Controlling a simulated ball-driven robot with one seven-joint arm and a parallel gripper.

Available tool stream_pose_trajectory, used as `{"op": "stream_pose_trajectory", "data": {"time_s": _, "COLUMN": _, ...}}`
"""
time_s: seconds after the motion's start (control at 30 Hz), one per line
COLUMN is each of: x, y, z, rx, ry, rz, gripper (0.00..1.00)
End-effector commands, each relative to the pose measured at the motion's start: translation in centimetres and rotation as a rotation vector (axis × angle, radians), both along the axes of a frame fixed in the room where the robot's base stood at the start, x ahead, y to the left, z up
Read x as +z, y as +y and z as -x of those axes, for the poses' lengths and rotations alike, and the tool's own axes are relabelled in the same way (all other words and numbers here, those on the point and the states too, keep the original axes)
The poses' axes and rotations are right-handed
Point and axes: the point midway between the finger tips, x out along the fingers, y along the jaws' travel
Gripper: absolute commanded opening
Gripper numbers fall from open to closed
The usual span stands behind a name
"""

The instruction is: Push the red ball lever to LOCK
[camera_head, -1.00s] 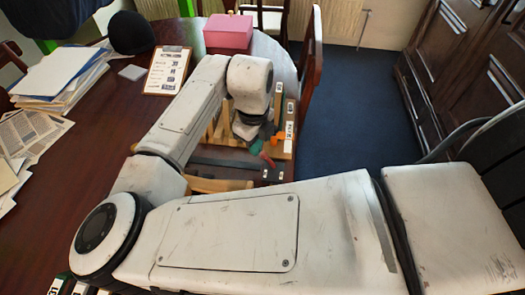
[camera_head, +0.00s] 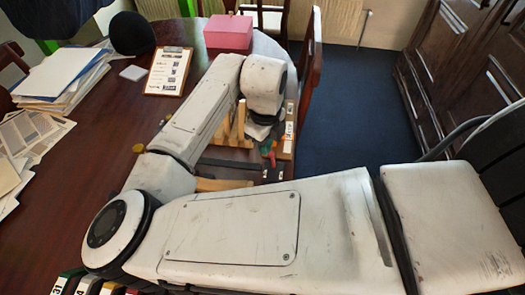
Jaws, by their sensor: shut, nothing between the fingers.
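My gripper (camera_head: 260,131) shows only as a dark, partly covered shape below my white wrist, over the fixture at the table's right side. It is shut and empty; its fingertips are hard to make out. A small red piece (camera_head: 272,158), perhaps the red ball lever, shows just below and right of the gripper. It is too small to tell its setting or whether the gripper touches it. A green piece (camera_head: 266,147) sits beside it. The wooden fixture (camera_head: 288,142) has white labels along its right edge; they are unreadable. My arm hides much of the fixture.
A pink box (camera_head: 228,33), a clipboard (camera_head: 167,71), a black cap (camera_head: 131,33) and stacked papers (camera_head: 60,78) lie on the dark table (camera_head: 100,150). Several labelled blocks (camera_head: 88,286) are at lower left.

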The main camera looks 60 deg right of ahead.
Motion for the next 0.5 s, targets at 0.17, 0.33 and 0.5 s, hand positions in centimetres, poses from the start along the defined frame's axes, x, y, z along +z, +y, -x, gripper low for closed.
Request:
{"op": "stream_pose_trajectory", "data": {"time_s": 0.17, "x": -1.18, "y": -0.14, "z": 0.93, "rx": -0.005, "ry": 0.007, "rz": -0.011, "gripper": 0.0}}
{"op": "stream_pose_trajectory", "data": {"time_s": 0.33, "x": -1.26, "y": -0.31, "z": 1.25, "rx": -0.004, "ry": 0.005, "rz": -0.011, "gripper": 0.0}}
{"op": "stream_pose_trajectory", "data": {"time_s": 0.5, "x": -1.32, "y": -0.46, "z": 1.65, "rx": -0.001, "ry": 0.005, "rz": -0.011, "gripper": 0.0}}
